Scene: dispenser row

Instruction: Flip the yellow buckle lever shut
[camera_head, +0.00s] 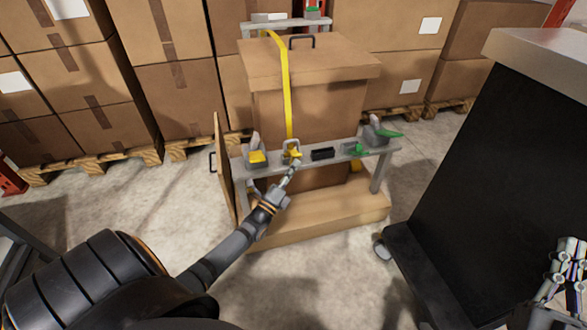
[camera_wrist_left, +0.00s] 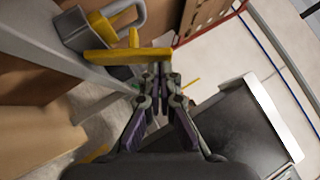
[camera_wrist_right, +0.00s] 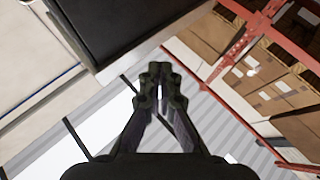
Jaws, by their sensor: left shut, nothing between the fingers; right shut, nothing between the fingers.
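The yellow buckle lever (camera_head: 293,153) is on a small grey buckle on the front rail, at the lower end of a yellow strap (camera_head: 287,95). In the left wrist view, a yellow bar (camera_wrist_left: 112,59) with a short upright tab lies just ahead of my fingertips, beside a grey body with a metal loop (camera_wrist_left: 128,14). My left gripper (camera_head: 292,169) is shut and empty, its tips close to the lever. I cannot tell if they touch. It also shows in the left wrist view (camera_wrist_left: 160,80). My right gripper (camera_head: 571,250) is shut and empty at the far right.
The grey rail (camera_head: 335,161) also carries a grey-and-yellow fitting (camera_head: 256,157), a black block (camera_head: 322,154) and green-handled parts (camera_head: 384,132). A brown carton (camera_head: 310,67) stands behind it. A dark cabinet (camera_head: 465,170) is at right.

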